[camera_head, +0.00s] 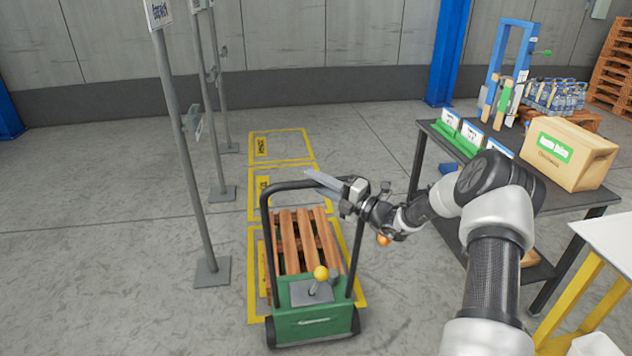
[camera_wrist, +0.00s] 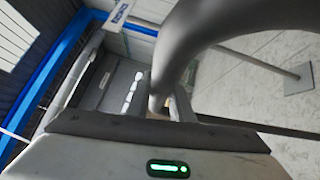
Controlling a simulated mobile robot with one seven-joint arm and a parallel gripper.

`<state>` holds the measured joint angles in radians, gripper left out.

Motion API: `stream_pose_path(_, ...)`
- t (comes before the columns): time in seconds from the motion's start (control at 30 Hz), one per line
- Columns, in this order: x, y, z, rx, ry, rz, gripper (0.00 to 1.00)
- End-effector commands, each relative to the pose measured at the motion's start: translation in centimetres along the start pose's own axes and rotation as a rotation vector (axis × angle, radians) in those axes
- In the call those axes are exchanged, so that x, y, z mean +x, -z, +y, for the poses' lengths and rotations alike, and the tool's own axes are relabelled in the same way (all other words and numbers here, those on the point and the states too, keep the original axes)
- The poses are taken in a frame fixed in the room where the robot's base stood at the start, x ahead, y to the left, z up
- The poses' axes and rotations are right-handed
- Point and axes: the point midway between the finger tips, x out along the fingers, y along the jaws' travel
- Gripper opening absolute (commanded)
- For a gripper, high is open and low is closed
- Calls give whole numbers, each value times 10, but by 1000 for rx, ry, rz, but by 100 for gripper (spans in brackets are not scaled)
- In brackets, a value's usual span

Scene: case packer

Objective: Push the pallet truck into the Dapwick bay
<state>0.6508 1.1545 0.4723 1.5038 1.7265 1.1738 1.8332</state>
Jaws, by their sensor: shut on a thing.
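The pallet truck (camera_head: 312,326) has a green body, a yellow-knobbed lever and a dark upright handle frame (camera_head: 268,225). Slatted wooden pallets lie on it. It stands over the nearest of three yellow-outlined floor bays (camera_head: 254,275); the middle bay (camera_head: 254,205) and the far bay (camera_head: 292,146) lie beyond it. My gripper (camera_head: 338,188) is shut on the handle at its upper right; the thick grey bar (camera_wrist: 190,45) crosses close in the wrist view. Bay labels are too small to read, so I cannot tell which is Dapwick.
Sign posts (camera_head: 183,150) with heavy bases stand left of the bays; the nearest sign (camera_head: 158,12) is hard to read. A dark table (camera_head: 425,165) with a cardboard box (camera_head: 568,152) stands at right. Floor beyond the far bay is clear up to the wall.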

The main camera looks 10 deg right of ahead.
Motion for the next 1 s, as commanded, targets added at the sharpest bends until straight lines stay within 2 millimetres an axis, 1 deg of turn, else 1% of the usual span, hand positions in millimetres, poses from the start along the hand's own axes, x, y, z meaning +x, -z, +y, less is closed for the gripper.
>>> stream_pose_path(0.03,-2,1,-5,4,9,1,0)
stream_pose_path(0.17,-2,1,-5,4,10,1,0)
stream_pose_path(0.2,-2,1,-5,4,10,1,25)
stream_pose_path(0.27,-2,1,-5,4,9,0,35)
stream_pose_path(0.3,-2,1,-4,3,8,0,38)
stream_pose_path(0.57,-2,0,-2,1,5,-1,38)
stream_pose_path(0.67,-7,-1,-2,1,5,-2,38)
stream_pose_path(0.77,-20,-1,-2,2,6,-4,38)
stream_pose_path(0.87,-41,-1,-1,1,6,-5,38)
stream_pose_path(1.0,-76,-2,-1,2,7,-6,38)
